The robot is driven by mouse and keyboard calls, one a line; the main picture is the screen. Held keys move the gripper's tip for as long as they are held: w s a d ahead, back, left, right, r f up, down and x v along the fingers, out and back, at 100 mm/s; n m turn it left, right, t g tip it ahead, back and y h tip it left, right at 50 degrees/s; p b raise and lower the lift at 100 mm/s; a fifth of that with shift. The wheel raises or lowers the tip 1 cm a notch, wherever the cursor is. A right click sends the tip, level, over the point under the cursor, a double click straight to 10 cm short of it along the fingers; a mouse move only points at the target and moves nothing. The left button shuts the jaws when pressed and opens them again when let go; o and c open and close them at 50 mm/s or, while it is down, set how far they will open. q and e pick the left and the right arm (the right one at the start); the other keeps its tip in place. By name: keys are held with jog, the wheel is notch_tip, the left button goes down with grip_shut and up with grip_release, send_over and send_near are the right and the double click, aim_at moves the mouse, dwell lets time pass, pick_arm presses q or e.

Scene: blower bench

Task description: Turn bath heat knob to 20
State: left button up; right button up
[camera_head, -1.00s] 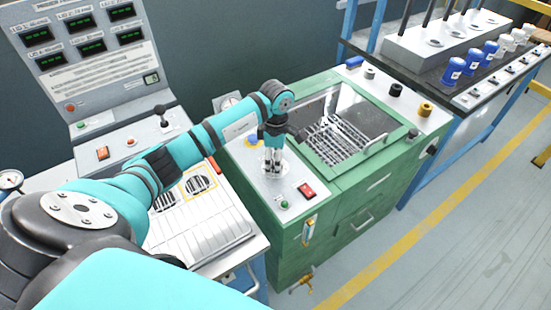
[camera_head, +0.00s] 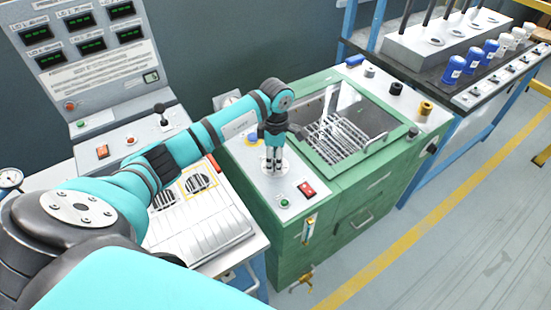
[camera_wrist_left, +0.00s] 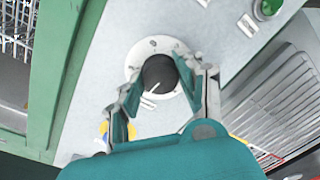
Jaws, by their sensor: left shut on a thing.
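The bath heat knob (camera_wrist_left: 159,74) is a dark round knob with a light pointer line, on a white round dial in the left wrist view. The line points to the lower left in that view; dial numbers are too small to read. My left gripper (camera_wrist_left: 165,88) has its two fingers on either side of the knob and is shut on it. In the head view the left gripper (camera_head: 273,166) points straight down at the light top panel of the green bath (camera_head: 294,228) and mostly hides the knob. My right gripper is not in view.
A red switch (camera_head: 307,189) and a green button (camera_head: 284,202) sit in front of the knob. The open basin with a wire rack (camera_head: 335,140) lies to the right. A control console (camera_head: 90,60) stands at the left.

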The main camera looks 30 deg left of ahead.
pick_arm(q)
jog(key=n, duration=0.2)
jog(key=shift+n+b, duration=0.3)
jog(key=shift+n, duration=0.1)
jog(key=n, duration=0.3)
jog(key=shift+n+b, duration=0.3)
jog(key=n, duration=0.3)
jog(key=shift+a+n+t, duration=0.1)
jog(key=shift+n+t, duration=0.2)
jog(key=shift+n, duration=0.1)
jog(key=n, duration=0.7)
jog(key=shift+r, duration=0.1)
jog(key=n, duration=0.3)
jog(key=shift+n, duration=0.4)
jog(key=n+p, duration=0.1)
jog(key=n, duration=0.3)
jog(key=shift+t, duration=0.3)
jog(key=shift+n+p, duration=0.3)
jog(key=shift+n, duration=1.4)
